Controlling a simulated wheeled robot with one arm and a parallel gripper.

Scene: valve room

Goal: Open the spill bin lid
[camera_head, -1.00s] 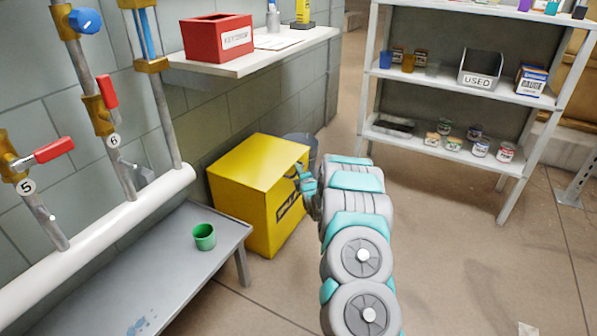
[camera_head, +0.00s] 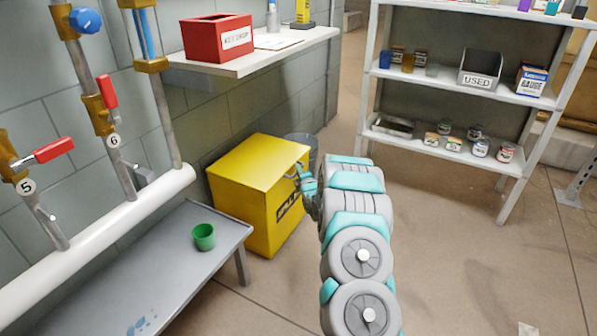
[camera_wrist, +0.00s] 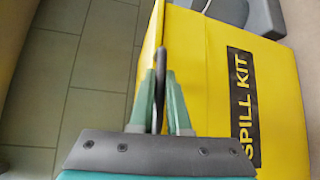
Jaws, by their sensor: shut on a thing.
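The yellow spill bin (camera_head: 258,195) stands on the floor against the wall, and its lid (camera_head: 262,160) lies flat on top, closed as far as I can see. In the wrist view the bin's yellow front (camera_wrist: 215,65) carries a black "SPILL KIT" label. My gripper (camera_head: 298,175) is at the bin's upper front edge. In the wrist view my gripper (camera_wrist: 160,80) is shut on a thin dark handle (camera_wrist: 160,62) near the bin's edge. My arm hides part of the bin's right side in the head view.
A low grey bench (camera_head: 160,262) with a green cup (camera_head: 204,237) stands at the left front. A wall shelf (camera_head: 255,55) with a red box (camera_head: 217,37) is above the bin. A grey bucket (camera_head: 301,148) stands behind it. A white rack (camera_head: 440,150) is at the right.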

